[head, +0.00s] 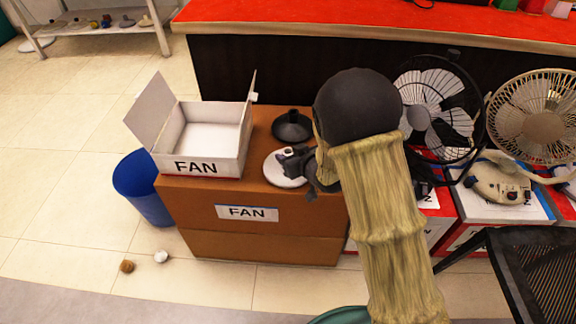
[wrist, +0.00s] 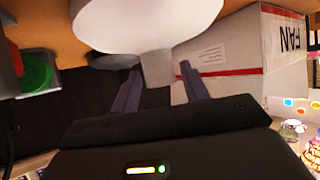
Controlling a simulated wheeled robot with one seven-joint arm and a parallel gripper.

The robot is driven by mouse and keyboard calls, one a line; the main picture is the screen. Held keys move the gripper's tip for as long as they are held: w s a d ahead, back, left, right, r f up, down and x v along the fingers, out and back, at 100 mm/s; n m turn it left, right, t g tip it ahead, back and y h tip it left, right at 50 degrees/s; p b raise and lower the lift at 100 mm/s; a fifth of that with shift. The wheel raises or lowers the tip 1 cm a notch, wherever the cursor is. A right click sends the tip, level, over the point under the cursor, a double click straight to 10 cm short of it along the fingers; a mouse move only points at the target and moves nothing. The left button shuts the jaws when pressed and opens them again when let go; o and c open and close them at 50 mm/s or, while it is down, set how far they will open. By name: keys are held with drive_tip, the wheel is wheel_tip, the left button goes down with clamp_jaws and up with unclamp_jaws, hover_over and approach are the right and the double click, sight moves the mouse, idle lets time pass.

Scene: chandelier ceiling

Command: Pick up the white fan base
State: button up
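The white fan base (head: 279,174) is a round disc with a short stem, lying on the brown cardboard box (head: 180,197). My gripper (head: 290,158) is right over it in the head view and hides part of it. In the wrist view the white disc (wrist: 145,20) fills the top, with its stem (wrist: 157,67) pointing down between my two fingers. The fingers (wrist: 160,72) are apart, one on each side of the stem, with a small gap showing. A black fan base (head: 292,127) stands just behind the white one.
An open white FAN carton (head: 200,163) stands on the box to the left, close to the base. A blue bin (head: 143,190) is on the floor at left. Two fans (head: 440,108) (head: 535,118) stand at right. A red-topped counter (head: 330,22) runs behind.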

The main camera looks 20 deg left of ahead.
clamp_jaws()
drive_tip(key=shift+r, duration=0.1)
wheel_tip(320, 180, up, 10)
drive_tip(key=p, duration=0.4)
idle(0.5)
